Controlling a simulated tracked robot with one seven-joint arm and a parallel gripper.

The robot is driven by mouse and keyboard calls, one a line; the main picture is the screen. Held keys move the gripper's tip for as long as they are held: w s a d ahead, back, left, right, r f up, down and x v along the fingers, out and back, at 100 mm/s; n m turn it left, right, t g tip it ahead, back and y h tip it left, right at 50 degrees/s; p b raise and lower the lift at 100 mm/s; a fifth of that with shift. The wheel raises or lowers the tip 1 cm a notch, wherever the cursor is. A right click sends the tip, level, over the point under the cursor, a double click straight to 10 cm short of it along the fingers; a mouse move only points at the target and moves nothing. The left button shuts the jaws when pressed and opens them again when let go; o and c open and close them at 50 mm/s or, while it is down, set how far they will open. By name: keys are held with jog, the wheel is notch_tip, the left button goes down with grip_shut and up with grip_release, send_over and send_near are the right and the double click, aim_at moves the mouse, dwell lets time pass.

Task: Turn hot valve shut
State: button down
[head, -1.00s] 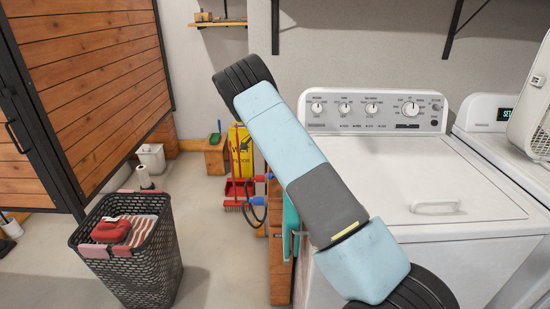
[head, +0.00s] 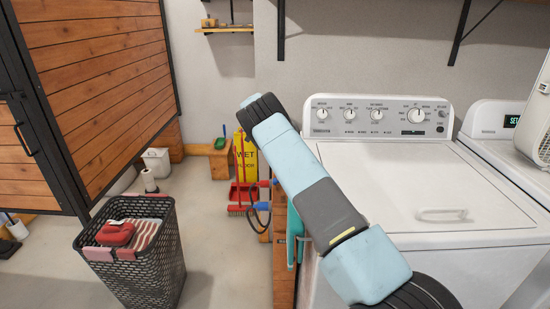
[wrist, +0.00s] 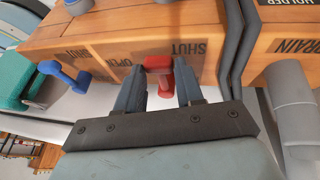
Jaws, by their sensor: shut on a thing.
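The red valve handle (wrist: 158,64), which I take for the hot valve, sits on the wooden box (wrist: 100,22) in the wrist view. My gripper (wrist: 160,88) has one finger on each side of it and is shut on it. The words OPEN and SHUT are printed upside down on the box beside the handle. A blue valve handle (wrist: 64,76) is to the left, clear of my fingers. In the head view my arm crosses the middle, and my fingers cannot be made out.
A grey pipe (wrist: 292,112) and dark hoses (wrist: 236,45) lie to the right in the wrist view. In the head view a white washer (head: 420,185) stands at right and a laundry basket (head: 135,262) at left. Bare floor shows between the basket and the wooden box.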

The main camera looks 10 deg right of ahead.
jog(key=shift+w+a, duration=0.1)
jog(key=shift+a, duration=0.05)
jog(key=c, duration=0.7)
grip_release()
jog(key=shift+v, duration=6.75)
jog(key=shift+w, duration=0.1)
jog(key=shift+r, duration=0.1)
